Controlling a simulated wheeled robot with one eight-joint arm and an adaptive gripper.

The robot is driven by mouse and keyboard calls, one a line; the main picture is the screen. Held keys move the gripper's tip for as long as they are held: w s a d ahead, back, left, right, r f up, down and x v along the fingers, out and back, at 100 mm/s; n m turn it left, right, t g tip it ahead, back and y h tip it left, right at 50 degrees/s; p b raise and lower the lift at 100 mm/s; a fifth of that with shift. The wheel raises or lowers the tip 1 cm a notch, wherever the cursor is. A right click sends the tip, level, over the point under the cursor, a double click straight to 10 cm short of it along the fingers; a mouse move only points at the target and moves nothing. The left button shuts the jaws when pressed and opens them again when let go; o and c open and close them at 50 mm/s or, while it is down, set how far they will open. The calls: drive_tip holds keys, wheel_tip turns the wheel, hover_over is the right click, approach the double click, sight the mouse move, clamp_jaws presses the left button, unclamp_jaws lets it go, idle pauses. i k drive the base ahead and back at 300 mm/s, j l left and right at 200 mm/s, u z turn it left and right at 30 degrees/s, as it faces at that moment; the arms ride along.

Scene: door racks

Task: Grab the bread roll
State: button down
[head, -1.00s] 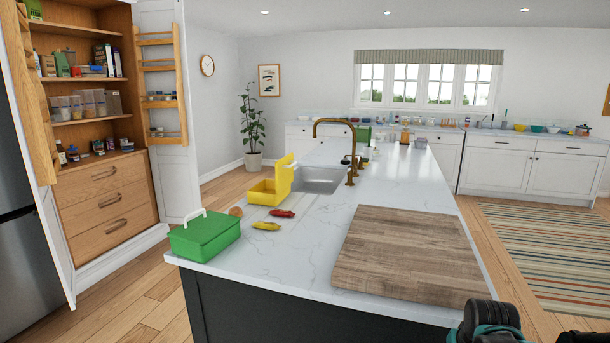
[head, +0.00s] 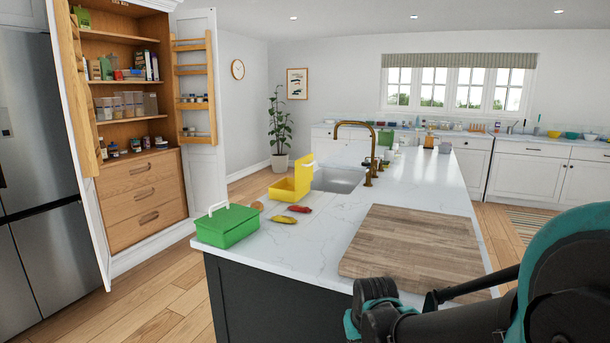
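The bread roll (head: 258,206) is a small brown, rounded thing on the white marble island. It lies behind the green lidded box (head: 228,226) and left of the yellow and red items, and is partly hidden. My arm, black and teal, reaches in from the lower right over the front edge of the island, well apart from the roll. The fingertips of my gripper cannot be made out.
A yellow open box (head: 291,186) stands by the sink (head: 338,181). A yellow item (head: 284,220) and a red item (head: 300,209) lie near the roll. A wooden board (head: 413,244) covers the island's right front. Wooden floor (head: 165,297) is clear at left.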

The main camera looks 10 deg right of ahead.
sight(257, 205)
drive_tip(key=i+j, duration=0.1)
drive_tip(key=j, duration=0.25)
drive_tip(key=i+j, duration=0.1)
drive_tip(key=j, duration=0.2)
drive_tip(key=i+j, duration=0.1)
drive_tip(key=j, duration=0.25)
drive_tip(key=i+j+u, duration=0.1)
drive_tip(key=j, duration=0.2)
drive_tip(key=i+j+u, duration=0.25)
drive_tip(key=i+j, duration=1.2)
